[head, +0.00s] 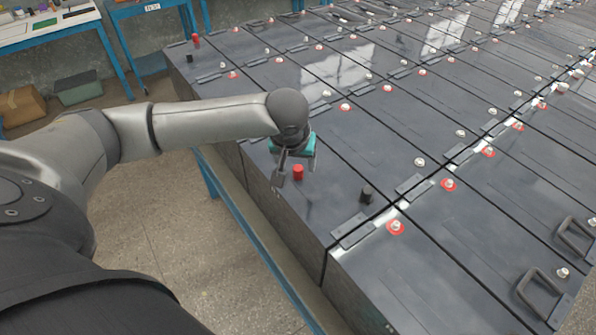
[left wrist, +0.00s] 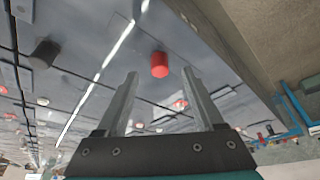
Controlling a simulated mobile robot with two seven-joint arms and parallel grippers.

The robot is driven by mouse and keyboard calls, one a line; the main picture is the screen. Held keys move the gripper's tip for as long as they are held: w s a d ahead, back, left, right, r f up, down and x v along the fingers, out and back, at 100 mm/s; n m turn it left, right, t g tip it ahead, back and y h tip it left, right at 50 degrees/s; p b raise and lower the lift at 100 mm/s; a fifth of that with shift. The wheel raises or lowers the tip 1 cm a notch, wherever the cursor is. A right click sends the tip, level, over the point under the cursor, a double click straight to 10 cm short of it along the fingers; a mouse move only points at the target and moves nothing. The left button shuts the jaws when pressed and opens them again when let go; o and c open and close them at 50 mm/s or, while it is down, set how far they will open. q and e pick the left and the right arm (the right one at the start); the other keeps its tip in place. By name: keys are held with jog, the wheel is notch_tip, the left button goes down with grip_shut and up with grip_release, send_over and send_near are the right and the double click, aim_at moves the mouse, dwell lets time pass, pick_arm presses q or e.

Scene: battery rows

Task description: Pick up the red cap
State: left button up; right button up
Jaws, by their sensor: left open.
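A red cap (head: 298,172) stands upright on the dark battery top near the row's left edge. In the left wrist view the red cap (left wrist: 159,65) lies between the lines of my two fingers, around or just beyond their tips. My left gripper (head: 296,174) is open and empty, pointing down at the cap from above. Its fingers (left wrist: 160,76) show on both sides of the cap with a gap, not closed on it. Another red cap (head: 196,41) stands at the far left corner of the batteries. My right gripper is not in view.
A black cap (head: 366,194) stands on the battery right of the red one; another black cap (head: 189,58) is at the far corner. Terminals with red rings (head: 396,227), metal links and handles (head: 540,292) rise from the tops. A blue-framed bench (head: 50,30) stands behind left.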

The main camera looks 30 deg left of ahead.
aim_at(298, 170)
pick_arm(q)
jog(key=x, duration=0.4)
grip_shut()
dwell(0.5)
